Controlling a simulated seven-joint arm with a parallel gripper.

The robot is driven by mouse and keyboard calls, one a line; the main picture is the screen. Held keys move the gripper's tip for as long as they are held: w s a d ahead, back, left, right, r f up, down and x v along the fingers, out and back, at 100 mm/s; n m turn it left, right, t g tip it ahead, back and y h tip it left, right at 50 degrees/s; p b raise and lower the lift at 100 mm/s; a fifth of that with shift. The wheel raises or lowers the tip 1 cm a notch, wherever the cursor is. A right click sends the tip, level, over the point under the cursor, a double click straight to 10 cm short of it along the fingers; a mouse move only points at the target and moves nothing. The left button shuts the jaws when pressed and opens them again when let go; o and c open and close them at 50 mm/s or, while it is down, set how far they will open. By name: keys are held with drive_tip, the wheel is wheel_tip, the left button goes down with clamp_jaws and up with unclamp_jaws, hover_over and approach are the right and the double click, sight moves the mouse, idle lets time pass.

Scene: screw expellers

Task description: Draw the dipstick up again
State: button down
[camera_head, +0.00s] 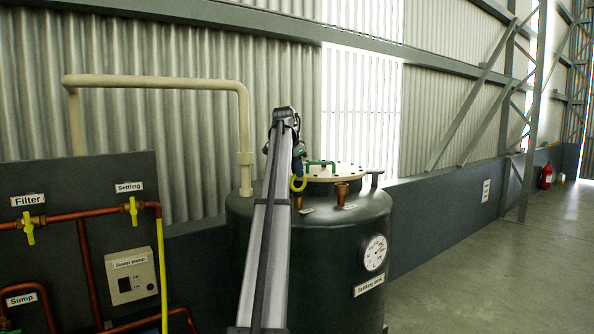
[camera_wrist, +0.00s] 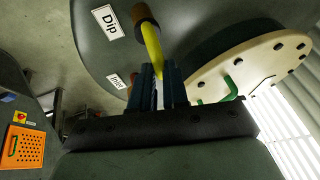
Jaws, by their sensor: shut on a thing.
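The yellow dipstick (camera_wrist: 152,44) stands between my gripper's blue fingers and the brown dip port (camera_wrist: 144,14) beside the Dip label (camera_wrist: 108,22) in the wrist view. My gripper (camera_wrist: 157,80) is shut on its upper end. I cannot tell how deep the stick sits in the port. In the head view the yellow handle (camera_head: 298,184) shows just above a brass port on the tank top, at the left of the tank lid. My gripper (camera_head: 297,168) is there, partly hidden by my arm.
The dark green settling tank (camera_head: 335,235) carries a pale bolted lid (camera_head: 340,172) with a green handle (camera_wrist: 232,88) close by. A second brass port (camera_head: 342,193) stands to the right. A pipe panel (camera_head: 100,230) is at left. Open floor (camera_head: 480,280) lies right.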

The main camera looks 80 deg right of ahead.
wheel_tip(320, 180, up, 18)
drive_tip(key=shift+f, duration=0.15)
idle(0.3)
drive_tip(key=c, duration=1.1)
unclamp_jaws()
drive_tip(key=v, duration=1.3)
drive_tip(key=shift+a+r, duration=0.2)
drive_tip(key=shift+r, duration=0.1)
